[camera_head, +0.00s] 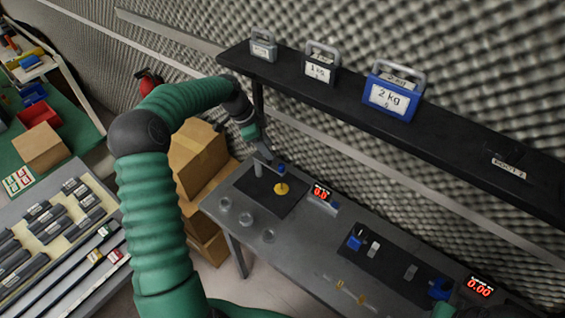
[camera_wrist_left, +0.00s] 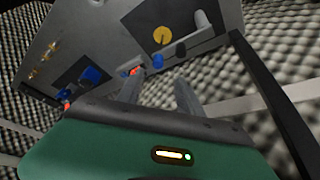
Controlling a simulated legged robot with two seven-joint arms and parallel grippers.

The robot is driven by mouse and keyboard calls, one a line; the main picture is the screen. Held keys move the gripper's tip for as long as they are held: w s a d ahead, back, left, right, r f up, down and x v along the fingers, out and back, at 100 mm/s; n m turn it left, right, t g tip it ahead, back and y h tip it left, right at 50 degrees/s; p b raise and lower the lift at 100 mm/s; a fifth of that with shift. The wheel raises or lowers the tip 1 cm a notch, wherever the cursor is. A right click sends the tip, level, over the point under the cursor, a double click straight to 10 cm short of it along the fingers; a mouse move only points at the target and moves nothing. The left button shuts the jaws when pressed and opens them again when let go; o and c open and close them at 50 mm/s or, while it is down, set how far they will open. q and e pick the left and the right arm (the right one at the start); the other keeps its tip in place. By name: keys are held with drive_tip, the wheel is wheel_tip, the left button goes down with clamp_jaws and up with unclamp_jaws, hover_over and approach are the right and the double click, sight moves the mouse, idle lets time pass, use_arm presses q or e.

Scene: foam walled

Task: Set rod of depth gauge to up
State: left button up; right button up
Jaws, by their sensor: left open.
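My left gripper (camera_head: 266,155) is above the back of the grey table, over a dark mat (camera_head: 257,203). On that mat stand a grey post (camera_head: 257,169), a yellow disc (camera_head: 281,188) and a blue part (camera_head: 281,169). I cannot tell which fixture is the depth gauge, and I cannot make out its rod. In the left wrist view the two fingers (camera_wrist_left: 160,82) are apart with nothing between them. The yellow disc (camera_wrist_left: 162,35), blue part (camera_wrist_left: 156,60) and grey post (camera_wrist_left: 202,20) lie beyond the fingertips, apart from them.
A shelf (camera_head: 420,130) with labelled weights, including a blue 2 kg one (camera_head: 390,96), overhangs the table's back. A red display (camera_head: 320,193) stands beside the mat. A second mat (camera_head: 385,265) holds blue and grey fixtures. Glass-like discs (camera_head: 245,220) lie at the table's front left.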

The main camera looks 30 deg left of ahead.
sight(280, 165)
use_arm(q)
drive_tip(key=x, duration=0.3)
drive_tip(key=p+x, duration=0.1)
drive_tip(key=x, duration=0.5)
drive_tip(key=shift+s+d+p, duration=0.1)
drive_tip(key=shift+d+p, duration=0.2)
drive_tip(key=shift+p, duration=0.1)
drive_tip(key=shift+w+f, duration=0.2)
drive_tip(key=shift+f, duration=0.25)
drive_tip(key=shift+r, duration=0.1)
clamp_jaws()
